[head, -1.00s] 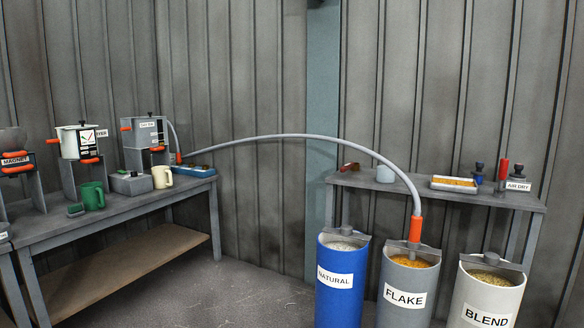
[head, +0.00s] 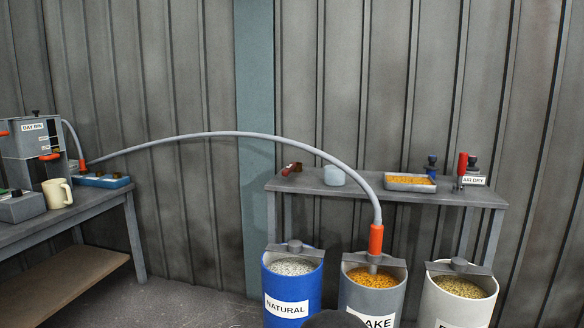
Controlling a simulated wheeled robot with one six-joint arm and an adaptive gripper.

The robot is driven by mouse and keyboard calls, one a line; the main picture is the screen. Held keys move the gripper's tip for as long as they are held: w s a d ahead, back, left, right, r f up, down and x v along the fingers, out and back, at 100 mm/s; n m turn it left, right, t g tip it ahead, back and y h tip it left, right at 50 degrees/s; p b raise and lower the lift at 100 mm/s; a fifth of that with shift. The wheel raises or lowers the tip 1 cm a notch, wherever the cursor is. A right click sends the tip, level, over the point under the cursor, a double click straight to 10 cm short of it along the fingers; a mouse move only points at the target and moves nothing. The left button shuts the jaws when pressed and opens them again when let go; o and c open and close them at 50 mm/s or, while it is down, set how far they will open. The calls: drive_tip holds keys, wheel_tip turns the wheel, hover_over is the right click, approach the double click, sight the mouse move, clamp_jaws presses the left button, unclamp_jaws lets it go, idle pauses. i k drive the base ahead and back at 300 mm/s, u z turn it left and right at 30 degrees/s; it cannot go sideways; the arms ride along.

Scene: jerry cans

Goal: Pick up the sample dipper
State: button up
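No thing is labelled as the sample dipper, and I cannot tell for sure which one it is. An upright red-handled tool (head: 462,164) stands at the right of the back bench (head: 350,190), beside the AIR DRY label. A small red item (head: 288,169) lies at that bench's left end, next to a pale round tub (head: 334,176). Both are small in the head view and their shapes are unclear. My gripper is not visible. A dark rounded shape at the bottom edge may be part of my arm.
Blue NATURAL (head: 289,308), grey FLAKE and white BLEND bins stand in front of the bench, filled with granules. A hose (head: 240,133) arches from the FLAKE bin to the left workbench (head: 92,202). A tray of orange flakes (head: 410,182) sits on the back bench.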

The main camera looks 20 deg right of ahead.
sight(294, 167)
drive_tip(key=z, duration=0.6)
drive_tip(key=i, duration=1.05)
drive_tip(key=z, duration=0.8)
